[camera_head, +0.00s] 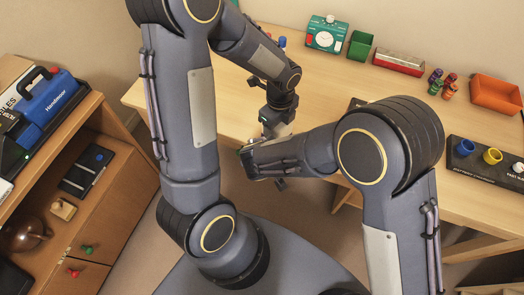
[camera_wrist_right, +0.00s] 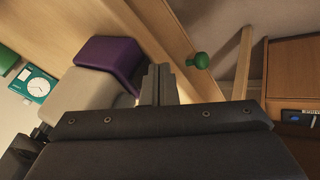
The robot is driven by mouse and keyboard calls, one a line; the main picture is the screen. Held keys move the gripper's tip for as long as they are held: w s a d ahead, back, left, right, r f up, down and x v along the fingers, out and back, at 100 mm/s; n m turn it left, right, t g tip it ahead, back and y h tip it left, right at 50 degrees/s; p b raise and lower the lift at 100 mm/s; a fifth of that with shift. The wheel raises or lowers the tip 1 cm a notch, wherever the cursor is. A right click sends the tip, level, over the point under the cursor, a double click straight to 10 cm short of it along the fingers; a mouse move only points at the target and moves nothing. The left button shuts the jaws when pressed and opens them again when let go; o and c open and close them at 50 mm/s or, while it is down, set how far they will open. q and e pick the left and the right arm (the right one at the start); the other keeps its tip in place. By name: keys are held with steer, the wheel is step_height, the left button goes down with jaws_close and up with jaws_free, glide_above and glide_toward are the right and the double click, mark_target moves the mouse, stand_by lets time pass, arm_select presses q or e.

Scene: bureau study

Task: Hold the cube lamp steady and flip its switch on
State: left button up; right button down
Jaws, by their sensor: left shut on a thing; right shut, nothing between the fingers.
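My left gripper (camera_head: 277,116) points down at the front edge of the desk and is shut on a pale block, which seems to be the cube lamp (camera_head: 284,129). Only a small part of the block shows in the head view, between my arms. In the right wrist view, a pale grey block (camera_wrist_right: 78,92) with a purple part (camera_wrist_right: 108,54) lies just left of my right gripper (camera_wrist_right: 160,85). The right fingers are shut with nothing between them. I cannot tell whether they touch the block. The lamp's switch is not clearly visible.
The desk (camera_head: 330,82) carries a teal clock (camera_head: 327,34), a green box (camera_head: 360,46), a red-and-white box (camera_head: 399,62), an orange bin (camera_head: 496,93) and a black panel with coloured cups (camera_head: 480,165). A wooden shelf unit (camera_head: 120,190) stands left. A green knob (camera_wrist_right: 200,60) is near my right fingers.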

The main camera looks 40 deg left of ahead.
steer(key=shift+w+a+f, duration=0.1)
steer(key=shift+w+f, duration=0.05)
steer(key=shift+f, duration=0.05)
steer(key=shift+w+f, duration=0.2)
steer(key=shift+w, duration=0.1)
steer(key=shift+r, duration=0.2)
steer(key=shift+r, duration=0.65)
steer(key=v, duration=0.8)
